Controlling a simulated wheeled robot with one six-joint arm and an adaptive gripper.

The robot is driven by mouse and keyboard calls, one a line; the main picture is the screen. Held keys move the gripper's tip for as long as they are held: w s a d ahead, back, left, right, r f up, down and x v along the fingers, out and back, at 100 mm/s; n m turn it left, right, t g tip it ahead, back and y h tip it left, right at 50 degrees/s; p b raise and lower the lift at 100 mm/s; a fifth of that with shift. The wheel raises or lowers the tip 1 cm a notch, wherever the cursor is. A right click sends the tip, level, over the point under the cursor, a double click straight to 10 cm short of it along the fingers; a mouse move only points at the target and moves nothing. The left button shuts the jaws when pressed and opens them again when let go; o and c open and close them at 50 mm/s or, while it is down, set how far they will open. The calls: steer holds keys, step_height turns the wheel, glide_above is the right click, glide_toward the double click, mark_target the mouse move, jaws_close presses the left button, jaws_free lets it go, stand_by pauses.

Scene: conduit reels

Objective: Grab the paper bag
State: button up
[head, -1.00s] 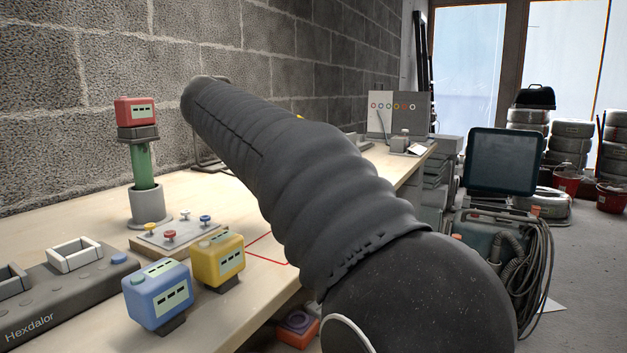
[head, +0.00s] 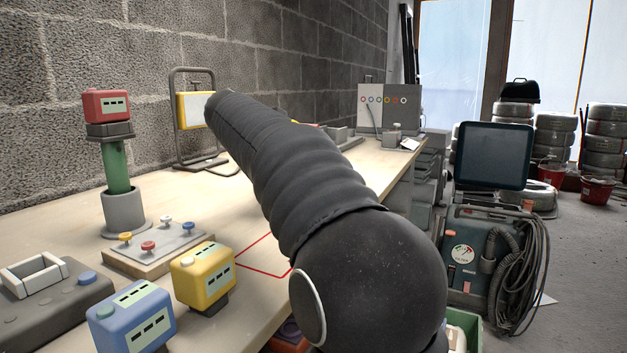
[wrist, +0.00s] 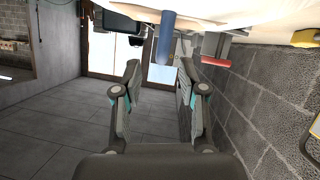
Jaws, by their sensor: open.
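I cannot make out a paper bag in either view. My gripper (wrist: 160,68) shows in the wrist view with its two fingers spread apart and nothing between them. Past the fingertips are a blue cylinder (wrist: 166,38) and a red bar (wrist: 215,61) at the bench edge, with floor and a bright window behind. In the head view my dark sleeved arm reaches over the bench and hides part of it; the gripper itself is hidden there.
The bench (head: 60,215) carries a blue box (head: 131,316), a yellow box (head: 203,275), a red box on a green post (head: 117,165) and a knobbed board (head: 155,248). A framed yellow panel (head: 194,110) stands by the wall. A hose machine (head: 480,260) and green crate (head: 465,322) stand right.

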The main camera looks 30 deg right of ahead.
steer(key=x, duration=0.5)
steer(key=shift+w+f, duration=0.1)
jaws_close()
